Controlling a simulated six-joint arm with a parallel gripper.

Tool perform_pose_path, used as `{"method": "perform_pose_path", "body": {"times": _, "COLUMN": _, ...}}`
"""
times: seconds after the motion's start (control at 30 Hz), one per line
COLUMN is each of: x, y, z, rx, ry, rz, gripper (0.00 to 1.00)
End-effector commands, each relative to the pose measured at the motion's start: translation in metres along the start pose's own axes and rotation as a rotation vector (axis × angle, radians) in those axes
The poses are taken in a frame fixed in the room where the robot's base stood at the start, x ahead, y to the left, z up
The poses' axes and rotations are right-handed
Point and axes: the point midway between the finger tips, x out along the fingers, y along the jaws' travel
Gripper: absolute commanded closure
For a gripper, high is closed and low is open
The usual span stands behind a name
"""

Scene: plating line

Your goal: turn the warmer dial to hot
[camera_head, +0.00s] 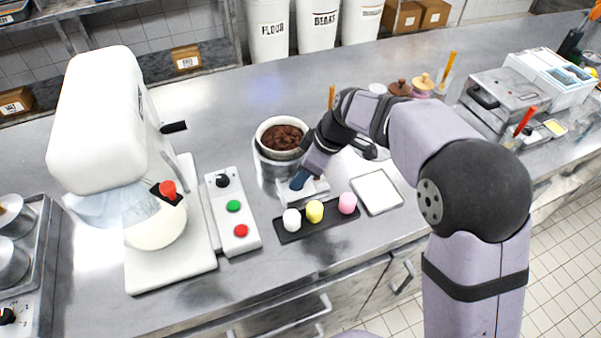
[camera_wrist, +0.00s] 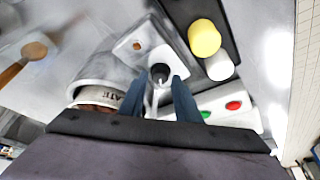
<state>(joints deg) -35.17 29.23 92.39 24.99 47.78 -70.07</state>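The warmer (camera_head: 272,168) is a metal cylinder with a bowl of dark brown food (camera_head: 283,138) on top. Its white control panel (camera_head: 318,186) lies at its front, partly hidden by my gripper (camera_head: 298,182). In the wrist view the panel (camera_wrist: 128,52) carries a black dial (camera_wrist: 160,73) and a small orange light (camera_wrist: 137,45). My gripper (camera_wrist: 157,80) is open, its two dark blue fingers apart on either side of the dial. I see a gap between the fingers and the dial. I cannot read the dial's setting.
A black tray (camera_head: 290,237) with white, yellow and pink cups stands close in front of the panel. To the left are a button box (camera_head: 241,204) with its own black knob and a white mixer (camera_head: 105,120). A square white plate (camera_head: 377,191) lies right.

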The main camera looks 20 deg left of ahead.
Motion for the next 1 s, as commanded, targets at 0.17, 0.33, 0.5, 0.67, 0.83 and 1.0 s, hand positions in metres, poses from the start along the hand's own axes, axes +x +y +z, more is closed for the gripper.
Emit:
{"method": "perform_pose_path", "body": {"times": 0.17, "x": 0.0073, "y": -0.0001, "z": 0.0002, "rx": 0.000, "ry": 0.000, "rz": 0.000, "gripper": 0.70}}
{"method": "perform_pose_path", "body": {"times": 0.33, "x": 0.0080, "y": -0.0001, "z": 0.0003, "rx": 0.000, "ry": 0.000, "rz": 0.000, "gripper": 0.70}}
{"method": "perform_pose_path", "body": {"times": 0.5, "x": 0.0078, "y": -0.0001, "z": 0.0003, "rx": 0.000, "ry": 0.000, "rz": 0.000, "gripper": 0.94}}
{"method": "perform_pose_path", "body": {"times": 0.67, "x": 0.0076, "y": -0.0001, "z": 0.0002, "rx": 0.001, "ry": 0.000, "rz": 0.001, "gripper": 1.00}}
{"method": "perform_pose_path", "body": {"times": 0.83, "x": 0.0074, "y": -0.0005, "z": 0.0002, "rx": 0.018, "ry": 0.000, "rz": 0.008, "gripper": 1.00}}
{"method": "perform_pose_path", "body": {"times": 1.0, "x": 0.0075, "y": -0.0012, "z": -0.0001, "rx": 0.071, "ry": 0.001, "rz": 0.031, "gripper": 1.00}}
